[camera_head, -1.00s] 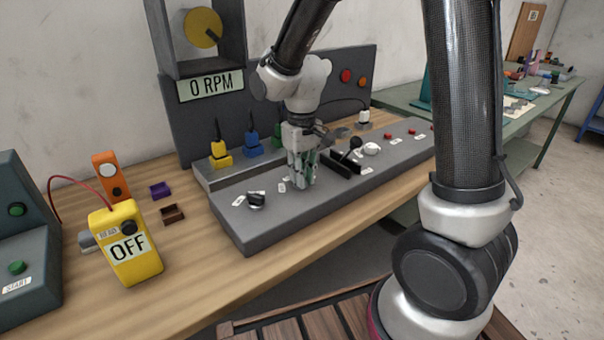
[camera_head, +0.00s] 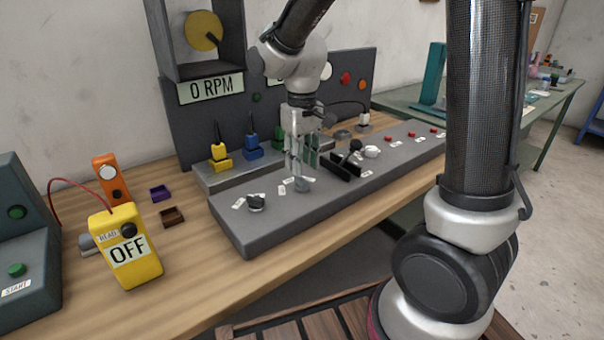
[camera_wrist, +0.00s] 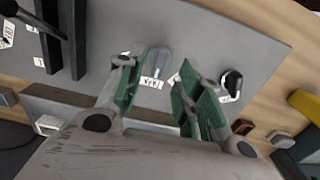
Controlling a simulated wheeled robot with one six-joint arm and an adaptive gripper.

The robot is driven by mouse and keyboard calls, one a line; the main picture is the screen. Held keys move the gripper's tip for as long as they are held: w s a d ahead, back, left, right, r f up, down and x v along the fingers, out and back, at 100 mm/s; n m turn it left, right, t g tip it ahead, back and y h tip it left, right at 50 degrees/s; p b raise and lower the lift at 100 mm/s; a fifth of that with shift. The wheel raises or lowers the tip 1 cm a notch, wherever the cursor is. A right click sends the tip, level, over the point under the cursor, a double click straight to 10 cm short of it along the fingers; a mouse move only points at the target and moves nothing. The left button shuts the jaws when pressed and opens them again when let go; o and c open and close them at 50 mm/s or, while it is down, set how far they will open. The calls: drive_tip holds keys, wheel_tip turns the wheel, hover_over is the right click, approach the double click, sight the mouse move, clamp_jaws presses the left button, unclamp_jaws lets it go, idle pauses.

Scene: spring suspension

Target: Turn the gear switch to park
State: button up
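My gripper (camera_head: 301,168) hangs point-down over the grey control panel (camera_head: 275,236). Its green-padded fingers (camera_wrist: 158,88) are apart, with nothing held between them. A small grey rotary knob (camera_head: 302,185) stands just below the fingertips; in the wrist view the knob (camera_wrist: 158,60) shows beyond the gap between them, with white labels around it. A black-and-silver rotary knob (camera_head: 256,202) with labels sits left of it; it also shows in the wrist view (camera_wrist: 232,84). The label text is too small to read, so I cannot tell which knob is the gear switch or its setting.
Yellow (camera_head: 220,157) and blue (camera_head: 252,148) plugs stand behind. A yellow box reading OFF (camera_head: 130,250) is on the left. A display reads 0 RPM (camera_head: 210,87).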

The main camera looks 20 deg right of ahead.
sight(302, 178)
wheel_tip(302, 178, up, 7)
idle(0.3)
drive_tip(key=s+d+r+m+t, duration=0.1)
drive_tip(key=s+d+r+t, duration=0.1)
drive_tip(key=s+d, duration=0.5)
drive_tip(key=s+d+r+m+t, duration=0.2)
drive_tip(key=s+d, duration=0.5)
drive_tip(key=s, duration=0.4)
drive_tip(key=shift+s+d+r+m, duration=0.25)
drive_tip(key=shift+d+r+m, duration=0.1)
drive_tip(key=shift+r, duration=0.15)
